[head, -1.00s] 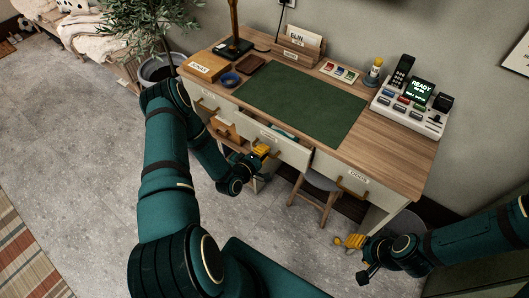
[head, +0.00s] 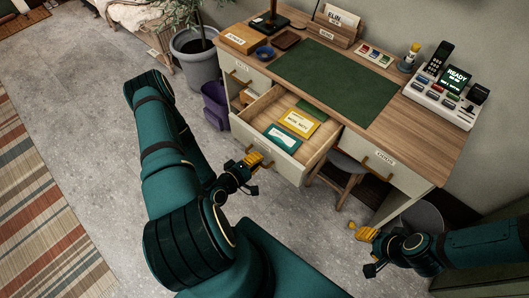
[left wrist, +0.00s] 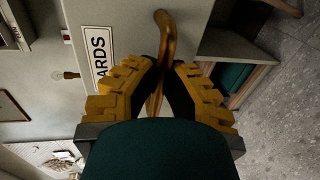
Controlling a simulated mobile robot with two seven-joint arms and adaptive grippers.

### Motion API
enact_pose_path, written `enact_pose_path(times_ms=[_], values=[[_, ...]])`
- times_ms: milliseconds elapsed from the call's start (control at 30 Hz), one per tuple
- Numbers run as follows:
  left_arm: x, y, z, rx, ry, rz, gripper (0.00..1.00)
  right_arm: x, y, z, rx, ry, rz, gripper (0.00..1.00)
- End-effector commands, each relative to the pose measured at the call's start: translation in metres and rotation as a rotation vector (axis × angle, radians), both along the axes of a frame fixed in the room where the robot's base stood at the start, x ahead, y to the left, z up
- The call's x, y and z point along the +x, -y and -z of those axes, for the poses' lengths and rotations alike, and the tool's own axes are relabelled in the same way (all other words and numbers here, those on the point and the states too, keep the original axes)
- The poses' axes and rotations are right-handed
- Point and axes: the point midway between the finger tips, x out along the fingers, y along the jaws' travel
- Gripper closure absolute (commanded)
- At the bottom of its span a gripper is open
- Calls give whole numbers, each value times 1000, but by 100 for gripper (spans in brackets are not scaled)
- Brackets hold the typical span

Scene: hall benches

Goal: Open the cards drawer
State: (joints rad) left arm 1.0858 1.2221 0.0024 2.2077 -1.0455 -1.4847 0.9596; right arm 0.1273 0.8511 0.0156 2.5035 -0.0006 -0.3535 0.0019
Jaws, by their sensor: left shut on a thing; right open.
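The cards drawer (head: 286,166) is pulled well out of the desk in the head view. Inside it lie a yellow pack (head: 299,122), a teal pack (head: 283,138) and a green item further back. My left gripper (head: 254,160) is at the drawer front, shut on its handle. In the left wrist view the bronze handle (left wrist: 166,50) runs between the yellow fingers, beside a white label (left wrist: 103,58) reading "ARDS". My right gripper (head: 362,232) is open and empty, low in front of the desk's right side.
The desk (head: 424,138) carries a green mat (head: 330,82), a phone console (head: 446,92) and small trays. A stool (head: 340,172) stands under it, right of the open drawer. A purple bin (head: 215,104) stands to its left. The floor in front is clear.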

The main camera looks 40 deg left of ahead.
Motion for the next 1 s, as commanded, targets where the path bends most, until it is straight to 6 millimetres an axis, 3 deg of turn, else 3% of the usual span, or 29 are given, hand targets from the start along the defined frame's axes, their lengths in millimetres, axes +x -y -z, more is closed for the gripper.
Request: enact_pose_path(times_ms=[500, 600, 633, 1000], values=[[-9, -1, 0, 0, 0, 0, 100, 0, 0, 0, 0, 0, 0, 53], [-9, -1, 0, 0, 0, 0, 62, 0, 0, 0, 0, 0, 0, 53], [-9, -1, 0, 0, 0, 0, 59, 0, 0, 0, 0, 0, 0, 53], [-13, -2, -1, 0, -1, -1, 59, 0, 0, 0, 0, 0, 0, 53]])
